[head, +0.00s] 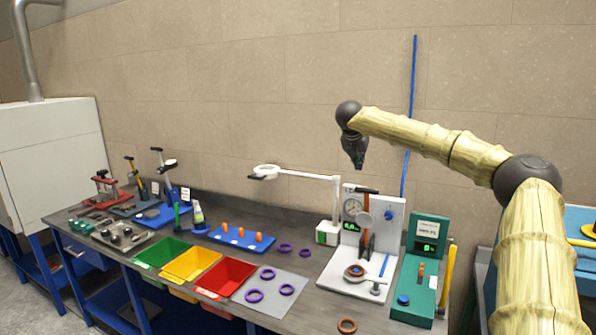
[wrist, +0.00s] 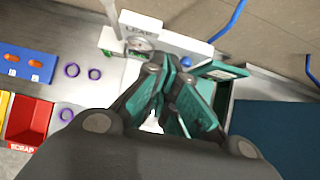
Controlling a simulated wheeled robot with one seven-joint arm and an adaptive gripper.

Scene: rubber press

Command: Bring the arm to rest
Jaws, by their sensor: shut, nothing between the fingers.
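My gripper (head: 355,151) hangs at the end of my raised arm, above the right part of the workbench and in front of the tiled wall. It points downward and is clear of everything. In the wrist view my gripper (wrist: 163,108) has its dark fingers drawn together, with nothing held between them. The fingers hide part of the white gauge stand in that view.
Below stand a white gauge stand (head: 391,222) and a green tester (head: 429,235). A white lamp (head: 300,173) reaches over the bench to their left. Green (head: 162,252), yellow (head: 190,265) and red (head: 226,278) bins line the front. Purple rings (head: 254,296) lie nearby.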

